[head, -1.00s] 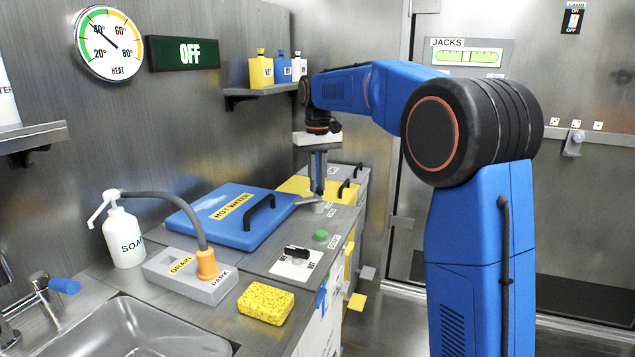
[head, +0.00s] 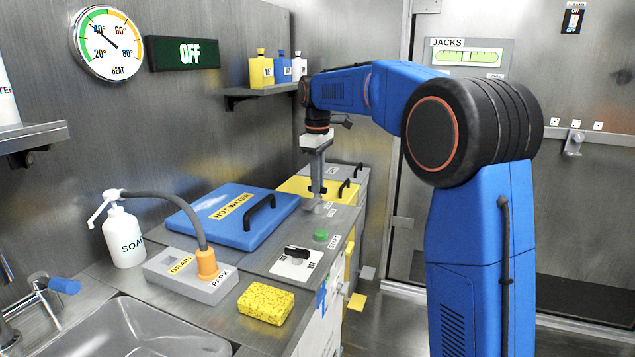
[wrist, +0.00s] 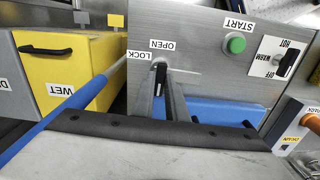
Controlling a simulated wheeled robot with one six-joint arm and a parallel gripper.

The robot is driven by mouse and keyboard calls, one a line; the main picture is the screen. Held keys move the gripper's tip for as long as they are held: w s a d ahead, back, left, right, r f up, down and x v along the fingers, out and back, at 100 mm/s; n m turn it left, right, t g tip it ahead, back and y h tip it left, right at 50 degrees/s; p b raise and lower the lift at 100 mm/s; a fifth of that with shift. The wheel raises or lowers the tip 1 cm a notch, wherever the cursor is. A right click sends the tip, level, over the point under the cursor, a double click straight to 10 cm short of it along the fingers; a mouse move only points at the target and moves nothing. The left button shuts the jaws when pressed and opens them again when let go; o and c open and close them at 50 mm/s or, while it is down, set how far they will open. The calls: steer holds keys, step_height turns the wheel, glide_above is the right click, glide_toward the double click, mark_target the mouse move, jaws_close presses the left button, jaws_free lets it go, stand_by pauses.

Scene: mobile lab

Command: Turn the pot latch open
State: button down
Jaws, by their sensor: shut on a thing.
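The pot is set into the counter under a blue lid (head: 232,215) marked HOT WATER, with a black handle. My gripper (head: 318,203) points down at the counter beside the lid's right corner. It is shut on the pot latch there. In the wrist view, the gripper (wrist: 163,80) has its fingertips just below the OPEN label (wrist: 162,45), with the LOCK label (wrist: 139,55) to the left. The fingers hide most of the latch, so its exact angle is hard to tell.
The green START button (head: 320,235) and a black knob on a white plate (head: 293,262) are nearby. A yellow WET bin (wrist: 75,70) stands beyond the latch.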

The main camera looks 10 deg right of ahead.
steer(key=shift+n, duration=0.3)
steer(key=c, duration=1.8)
jaws_free()
steer(key=shift+o, duration=0.2)
step_height(320, 180, up, 18)
steer(key=shift+f, duration=0.25)
